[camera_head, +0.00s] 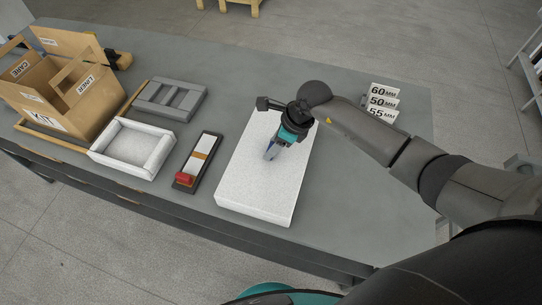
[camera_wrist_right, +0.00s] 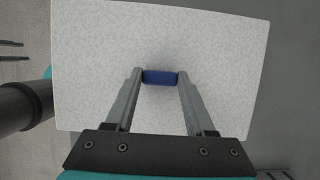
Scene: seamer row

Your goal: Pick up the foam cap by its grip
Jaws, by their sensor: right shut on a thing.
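The foam cap (camera_head: 256,190) is a large white speckled slab lying on the grey table. It fills much of the right wrist view (camera_wrist_right: 220,60). Its blue grip (camera_wrist_right: 160,77) stands near the middle of the slab's top. My right gripper (camera_head: 270,153) is over the slab, with its fingers shut on the blue grip, one finger at each end of it. In the head view the grip is mostly hidden by the gripper. I cannot tell whether the slab touches the table all over. My left gripper is not in view.
Left of the slab lie a dark board with a red part (camera_head: 184,179), a white foam frame (camera_head: 124,165) and a grey tray (camera_head: 195,88). A cardboard kit box (camera_head: 38,107) stands further left. Number signs (camera_head: 382,102) stand at the back right. The table front right is clear.

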